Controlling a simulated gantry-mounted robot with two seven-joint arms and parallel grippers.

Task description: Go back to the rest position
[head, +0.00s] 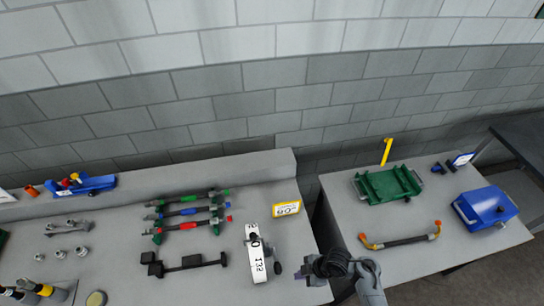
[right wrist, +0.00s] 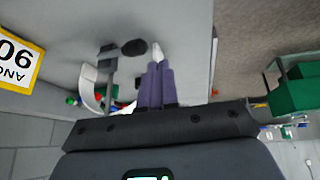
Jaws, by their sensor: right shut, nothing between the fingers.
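My right gripper (head: 302,273) is in the lower middle of the head view, at the right end of the left table, with its purple fingertips pointing left. In the right wrist view its two purple fingers (right wrist: 154,84) are together with nothing between them. A white labelled tool (head: 256,254) with a dark part lies just left of it, apart from the fingers. My left gripper is not in view.
Right of a gap, another table carries a green tray (head: 387,185), a blue box (head: 485,207) and an orange-ended handle (head: 400,241). A brick wall stands behind.

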